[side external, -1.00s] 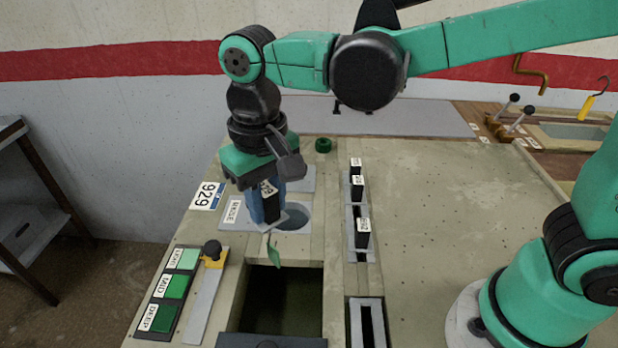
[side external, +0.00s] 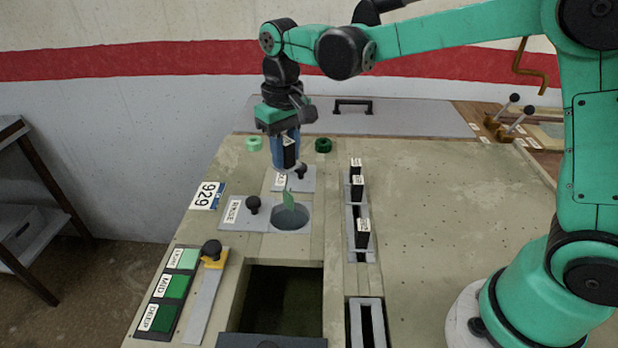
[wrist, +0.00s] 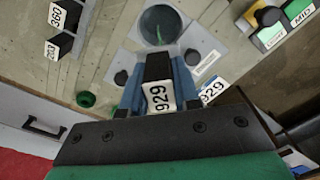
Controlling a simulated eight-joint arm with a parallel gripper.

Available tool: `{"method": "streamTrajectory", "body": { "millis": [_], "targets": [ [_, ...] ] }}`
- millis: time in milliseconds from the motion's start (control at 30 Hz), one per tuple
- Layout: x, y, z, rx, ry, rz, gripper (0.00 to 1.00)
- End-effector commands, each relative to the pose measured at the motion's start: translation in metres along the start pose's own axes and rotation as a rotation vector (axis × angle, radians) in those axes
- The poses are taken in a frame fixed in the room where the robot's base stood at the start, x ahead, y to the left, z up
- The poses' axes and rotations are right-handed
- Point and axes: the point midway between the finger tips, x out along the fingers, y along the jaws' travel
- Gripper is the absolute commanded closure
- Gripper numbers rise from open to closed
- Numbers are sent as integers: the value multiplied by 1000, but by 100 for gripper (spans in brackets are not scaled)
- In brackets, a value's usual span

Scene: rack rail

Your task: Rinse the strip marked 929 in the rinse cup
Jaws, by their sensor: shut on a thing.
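My gripper (side external: 286,166) is shut on the black handle of the strip marked 929 (side external: 289,153). In the wrist view the handle's white 929 tag (wrist: 161,98) shows between the blue fingers (wrist: 158,88). The strip hangs down with a green lower end (side external: 289,201). The rinse cup (side external: 303,225) is a round grey opening beside the plate marked RINSE (side external: 232,212). The strip's green end lines up with the cup opening in both views. I cannot tell whether its tip is above the rim or just inside.
Black knobs (side external: 253,204) stand on the plates by the cup. In front is a dark open tank (side external: 285,300). Several black-handled strips stand in a rack (side external: 362,235) on the right. A green shade chart (side external: 170,290) lies front left.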

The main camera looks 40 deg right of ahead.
Motion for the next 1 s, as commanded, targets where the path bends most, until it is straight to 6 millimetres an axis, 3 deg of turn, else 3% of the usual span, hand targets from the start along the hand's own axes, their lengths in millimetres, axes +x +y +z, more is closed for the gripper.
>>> {"method": "streamTrajectory", "body": {
  "millis": [600,1000],
  "targets": [
    [76,0,0,0,-1,0,100],
    [90,0,1,0,-1,0,100]
  ]
}}
